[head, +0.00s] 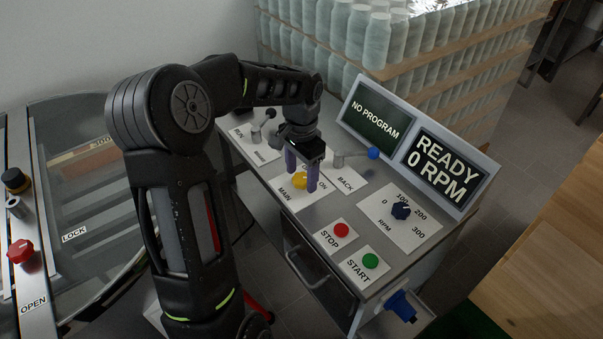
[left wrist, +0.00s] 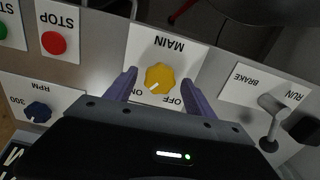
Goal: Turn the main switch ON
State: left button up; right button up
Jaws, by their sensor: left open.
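The main switch is a yellow lobed knob (head: 300,180) on a white MAIN plate (head: 288,193) on the grey console. In the left wrist view the knob (left wrist: 160,78) shows upside down between the OFF and ON labels, and its white mark points toward ON. My left gripper (head: 302,178) points down over the knob. In the left wrist view its two purple fingers (left wrist: 160,88) are open, one on each side of the knob, with gaps between. Whether the fingertips reach down to the knob's height I cannot tell. My right gripper is not in view.
A red STOP button (head: 341,230), a green START button (head: 370,261) and a blue RPM knob (head: 401,211) sit on the console. A blue-tipped lever (head: 373,153) stands behind the gripper. A RUN/BRAKE lever (left wrist: 270,120) is beside the MAIN plate. The display (head: 440,165) reads READY 0 RPM.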

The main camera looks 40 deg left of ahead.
aim_at(301, 178)
pick_arm(q)
notch_tip(301, 178, up, 8)
jog(key=shift+f+b, duration=0.25)
jog(key=shift+b, duration=0.05)
jog(key=shift+f, duration=0.1)
dwell(0.5)
